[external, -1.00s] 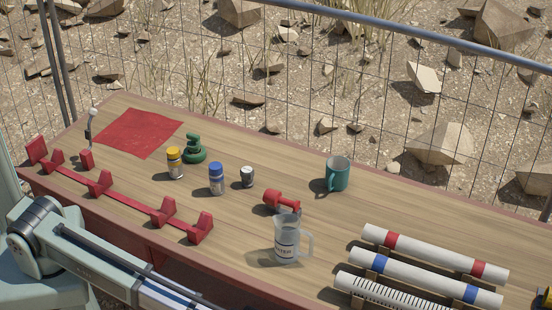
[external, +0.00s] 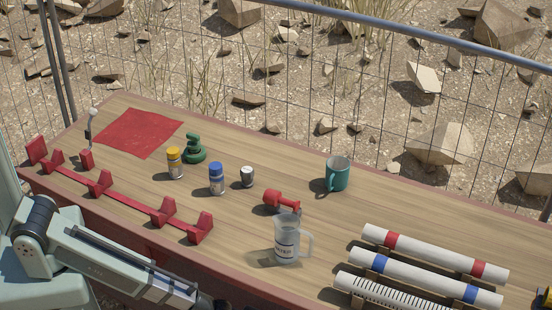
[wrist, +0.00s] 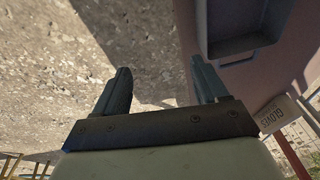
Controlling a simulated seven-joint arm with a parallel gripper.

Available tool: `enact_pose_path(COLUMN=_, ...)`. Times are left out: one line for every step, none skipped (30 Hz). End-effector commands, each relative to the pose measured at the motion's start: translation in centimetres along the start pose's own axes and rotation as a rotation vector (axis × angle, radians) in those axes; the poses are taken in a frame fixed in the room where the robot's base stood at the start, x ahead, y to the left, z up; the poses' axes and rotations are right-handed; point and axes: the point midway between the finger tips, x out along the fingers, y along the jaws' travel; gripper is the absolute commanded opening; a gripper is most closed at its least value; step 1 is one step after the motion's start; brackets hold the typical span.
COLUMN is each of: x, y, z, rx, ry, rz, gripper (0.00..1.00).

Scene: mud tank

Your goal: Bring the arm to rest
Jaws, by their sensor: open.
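My gripper (wrist: 160,88) is open in the wrist view, its two dark fingers apart with nothing between them. Rough sunlit ground shows beyond the fingers, and a mauve-brown surface is on the right. In the external view my arm reaches along the lower left, in front of the table (external: 330,220). The gripper itself is not clear there; the arm's far end runs to the bottom edge of the picture.
A red rack (external: 130,200) lines the table's near left edge, close to my arm. A sign (wrist: 272,115) shows in the wrist view.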

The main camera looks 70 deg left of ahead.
Motion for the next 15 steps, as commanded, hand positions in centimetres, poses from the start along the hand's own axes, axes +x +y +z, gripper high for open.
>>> enact_pose_path(x=-0.1, y=0.8, z=3.5, rx=-0.072, ry=-0.056, rz=0.03, gripper=0.73)
enact_pose_path(x=-0.1, y=1.3, z=5.3, rx=-0.116, ry=-0.091, rz=0.048, gripper=0.73)
enact_pose_path(x=-0.1, y=1.9, z=7.7, rx=-0.176, ry=-0.138, rz=0.07, gripper=0.73)
enact_pose_path(x=-0.2, y=2.5, z=9.4, rx=-0.221, ry=-0.174, rz=0.086, gripper=0.73)
enact_pose_path(x=-0.4, y=3.0, z=11.2, rx=-0.266, ry=-0.21, rz=0.101, gripper=0.73)
enact_pose_path(x=-0.6, y=3.9, z=13.5, rx=-0.327, ry=-0.261, rz=0.121, gripper=0.73)
enact_pose_path(x=-0.9, y=4.6, z=15.2, rx=-0.373, ry=-0.298, rz=0.135, gripper=0.73)
enact_pose_path(x=-1.2, y=5.3, z=16.8, rx=-0.419, ry=-0.337, rz=0.148, gripper=0.73)
enact_pose_path(x=-1.6, y=6.2, z=18.9, rx=-0.478, ry=-0.388, rz=0.165, gripper=0.73)
enact_pose_path(x=-2.0, y=7.0, z=20.4, rx=-0.521, ry=-0.425, rz=0.177, gripper=0.73)
enact_pose_path(x=-2.4, y=7.7, z=21.8, rx=-0.563, ry=-0.463, rz=0.187, gripper=0.73)
enact_pose_path(x=-3.0, y=8.7, z=23.5, rx=-0.615, ry=-0.51, rz=0.199, gripper=0.73)
enact_pose_path(x=-3.4, y=9.4, z=24.6, rx=-0.652, ry=-0.545, rz=0.207, gripper=0.73)
enact_pose_path(x=-3.8, y=10.0, z=25.6, rx=-0.684, ry=-0.576, rz=0.213, gripper=0.73)
enact_pose_path(x=-4.3, y=10.8, z=26.9, rx=-0.725, ry=-0.614, rz=0.221, gripper=0.73)
